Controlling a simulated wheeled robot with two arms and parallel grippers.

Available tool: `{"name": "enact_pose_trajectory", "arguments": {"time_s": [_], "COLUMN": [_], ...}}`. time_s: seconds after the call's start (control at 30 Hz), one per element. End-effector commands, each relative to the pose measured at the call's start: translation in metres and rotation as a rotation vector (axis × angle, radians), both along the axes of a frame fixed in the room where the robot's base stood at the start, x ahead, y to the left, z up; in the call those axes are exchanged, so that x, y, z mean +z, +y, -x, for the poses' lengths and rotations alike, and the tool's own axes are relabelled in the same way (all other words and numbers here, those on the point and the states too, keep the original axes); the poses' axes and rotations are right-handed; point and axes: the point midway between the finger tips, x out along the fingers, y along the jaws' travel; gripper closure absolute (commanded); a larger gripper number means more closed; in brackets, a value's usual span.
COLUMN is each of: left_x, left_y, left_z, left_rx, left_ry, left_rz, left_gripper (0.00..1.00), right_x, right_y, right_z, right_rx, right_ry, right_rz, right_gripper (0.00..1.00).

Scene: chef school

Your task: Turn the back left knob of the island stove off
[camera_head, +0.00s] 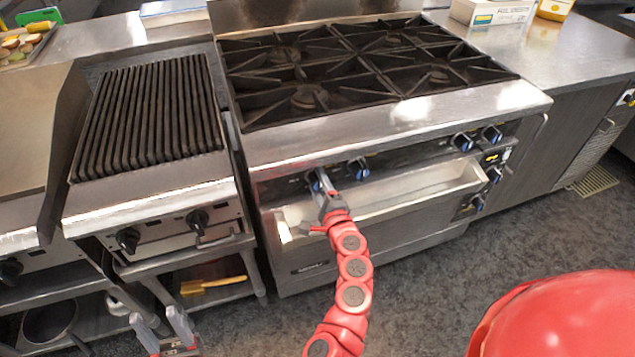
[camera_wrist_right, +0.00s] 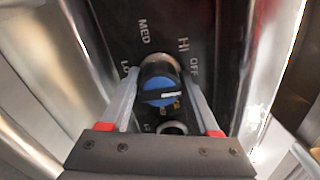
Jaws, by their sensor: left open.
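The island stove (camera_head: 400,120) has a row of black-and-blue knobs on its front panel. My right gripper (camera_head: 324,184) is at the leftmost knob (camera_head: 311,181), partly covering it. In the right wrist view that knob (camera_wrist_right: 160,88) sits between the two fingers of my right gripper (camera_wrist_right: 162,72), which are spread with one on each side. Contact with the knob is unclear. A white mark on its face lies roughly sideways. LO, MED, HI and OFF are printed around it. My left gripper (camera_head: 164,330) is open and empty, low at the left.
Another knob (camera_head: 358,169) is just right of my right gripper, and several more are at the panel's right end. A pale metal ledge (camera_head: 400,195) juts out below the panel. A grill (camera_head: 150,115) stands left of the stove. Grey floor is clear in front.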

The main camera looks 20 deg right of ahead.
Motion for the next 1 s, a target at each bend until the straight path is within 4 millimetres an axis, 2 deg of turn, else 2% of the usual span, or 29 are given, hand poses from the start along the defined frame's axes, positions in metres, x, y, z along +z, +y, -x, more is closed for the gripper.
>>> {"name": "enact_pose_trajectory", "arguments": {"time_s": [0.03,0.1,0.13,0.43,0.57,0.77,1.0], "left_x": [0.000,0.000,0.000,0.000,-0.001,-0.003,-0.007], "left_y": [0.000,0.000,0.000,0.000,0.000,0.000,0.000], "left_z": [0.000,0.000,0.000,0.000,0.000,0.000,0.000], "left_rx": [0.000,0.000,0.000,0.000,0.000,0.000,0.000], "left_ry": [0.000,0.000,0.000,0.000,0.000,0.000,0.000], "left_rz": [0.000,0.000,0.000,0.000,0.000,0.000,0.000], "left_gripper": [0.50,0.50,0.50,0.50,0.50,0.50,0.50], "right_x": [0.000,0.000,0.000,0.000,-0.001,-0.003,-0.002], "right_y": [0.000,0.000,0.000,0.000,0.000,0.000,-0.003], "right_z": [0.000,0.000,0.000,0.001,0.012,0.050,0.110], "right_rx": [0.000,0.000,0.000,0.001,-0.001,0.001,-0.001], "right_ry": [0.000,0.000,0.000,0.000,0.000,0.003,0.002], "right_rz": [0.000,0.001,0.001,0.001,0.000,-0.003,0.000], "right_gripper": [0.27,0.14,0.13,0.13,0.13,0.13,0.13]}}
